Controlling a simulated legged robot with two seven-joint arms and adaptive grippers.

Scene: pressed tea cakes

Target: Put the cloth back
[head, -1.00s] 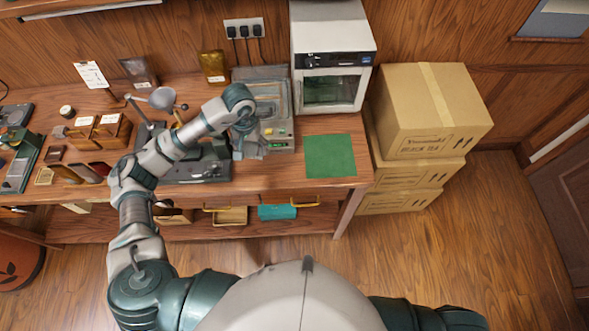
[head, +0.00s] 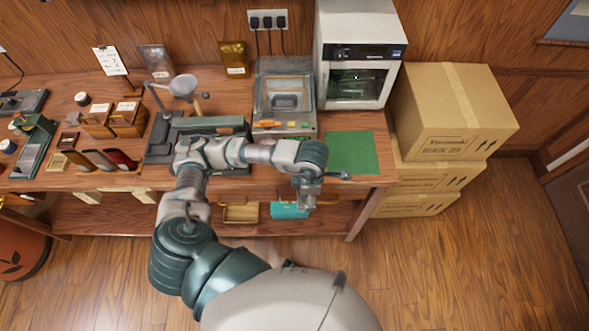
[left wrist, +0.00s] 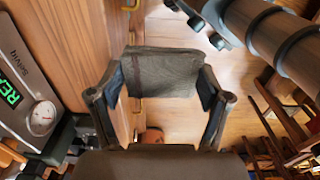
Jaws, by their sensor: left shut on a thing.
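My left gripper (head: 310,200) is near the table's front edge, to the lower left of the green mat (head: 352,152). In the left wrist view, my left gripper (left wrist: 160,88) is shut on a folded dark grey cloth (left wrist: 162,70), which spans between the two fingers. The floor shows below it and the wooden table front is to its left. In the head view the cloth is hard to make out against the gripper. My right gripper is not in view.
A press machine (head: 285,98) and a white oven (head: 358,58) stand behind the arm. Cardboard boxes (head: 455,110) are stacked right of the table. A teal box (head: 289,210) and a basket (head: 241,212) sit on the lower shelf. The green mat is bare.

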